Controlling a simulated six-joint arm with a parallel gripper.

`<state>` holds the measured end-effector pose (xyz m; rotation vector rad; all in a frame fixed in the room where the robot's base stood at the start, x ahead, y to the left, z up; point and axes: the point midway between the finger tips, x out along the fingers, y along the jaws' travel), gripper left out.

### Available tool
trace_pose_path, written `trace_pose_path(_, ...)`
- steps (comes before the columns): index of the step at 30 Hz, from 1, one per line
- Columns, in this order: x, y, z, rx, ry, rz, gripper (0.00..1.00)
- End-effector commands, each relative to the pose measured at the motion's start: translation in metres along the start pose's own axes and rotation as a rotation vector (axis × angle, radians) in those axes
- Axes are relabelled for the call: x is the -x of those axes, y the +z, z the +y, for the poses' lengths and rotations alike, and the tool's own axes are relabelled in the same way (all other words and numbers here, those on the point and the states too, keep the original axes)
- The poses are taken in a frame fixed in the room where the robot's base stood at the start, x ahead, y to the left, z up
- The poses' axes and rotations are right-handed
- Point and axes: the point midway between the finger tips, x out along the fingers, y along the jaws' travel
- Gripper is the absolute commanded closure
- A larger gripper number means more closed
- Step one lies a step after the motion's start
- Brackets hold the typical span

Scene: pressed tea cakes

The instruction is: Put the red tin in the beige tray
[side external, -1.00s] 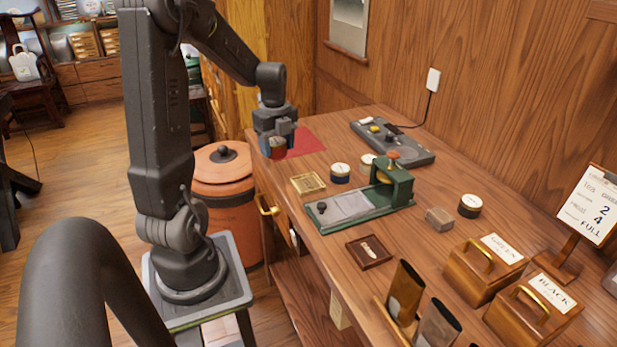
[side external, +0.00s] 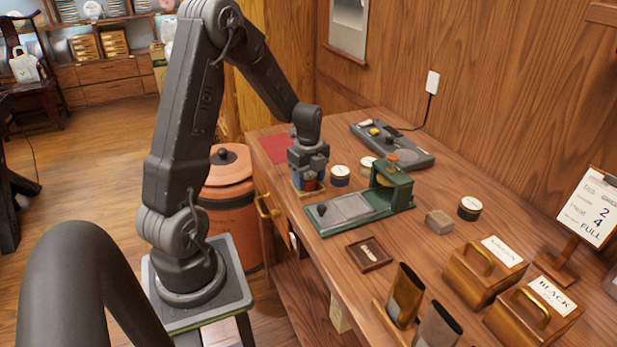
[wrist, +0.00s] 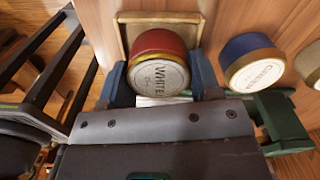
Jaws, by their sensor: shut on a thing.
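My gripper (side external: 308,183) is shut on the red tin (wrist: 159,61), one finger on each side of it. The tin has a gold rim and a pale lid with dark lettering, "WHITE". In the side view only a bit of red (side external: 310,185) shows between the fingers. The beige tray (wrist: 124,30) is directly under and behind the tin in the wrist view.
A blue tin (side external: 340,176) stands close to the right of my gripper, also in the wrist view (wrist: 251,62). A green press (side external: 362,206) is just in front. A dark scale (side external: 392,145) lies behind. A red mat (side external: 275,148) lies clear at the far left.

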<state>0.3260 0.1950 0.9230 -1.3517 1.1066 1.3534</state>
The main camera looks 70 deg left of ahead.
Motion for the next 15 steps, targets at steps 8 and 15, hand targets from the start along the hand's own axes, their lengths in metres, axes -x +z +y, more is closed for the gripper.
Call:
trace_pose_path(8,-0.0029,0.0,0.0002,0.0,0.001,0.0,0.38)
trace_pose_path(15,-0.0026,0.0,0.0002,0.0,0.001,0.0,0.17)
